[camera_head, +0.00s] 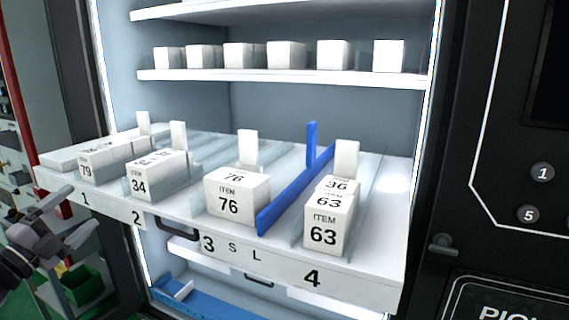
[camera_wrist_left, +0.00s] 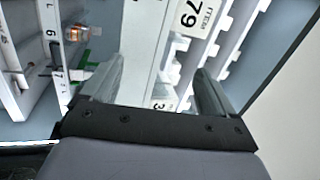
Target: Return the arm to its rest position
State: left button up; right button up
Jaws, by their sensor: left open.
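My left gripper (camera_head: 72,212) shows at the lower left of the head view, in front of the left end of the pulled-out shelf (camera_head: 365,268). Its fingers are apart and nothing is between them. In the left wrist view my left gripper (camera_wrist_left: 155,85) is also open, with shelf parts and a box marked 79 (camera_wrist_left: 190,20) beyond the fingers. Most of the left arm is out of frame. My right gripper is in neither view.
The shelf holds white boxes marked 79 (camera_head: 100,163), 34 (camera_head: 150,178), 76 (camera_head: 237,193) and 63 (camera_head: 325,228), with a blue divider (camera_head: 290,198) in lane 3. A green bin (camera_head: 85,286) stands lower left. A black panel (camera_head: 470,120) borders the right.

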pick_arm(q)
jog(key=a+f+n+g+y, duration=0.4)
jog(key=a+f+n+y, duration=0.6)
jog(key=n, duration=0.4)
jog(key=s+d+f+g+h, duration=0.1)
jog(key=s+d+f+h, duration=0.15)
jog(key=d+f, duration=0.6)
jog(key=s+d+f+g+h, duration=0.3)
jog(key=s+d+f, duration=0.9)
jog(key=d+f, duration=0.35)
jog(key=s+d+f+n+g+h, duration=0.1)
jog(key=s+d+f+n, duration=0.1)
jog(key=s+d, duration=1)
jog(key=shift+d+f+n+g, duration=0.25)
jog(key=shift+d+n+g, duration=0.15)
jog(key=shift+n, duration=0.3)
jog(key=shift+s, duration=0.1)
jog(key=shift+a, duration=0.1)
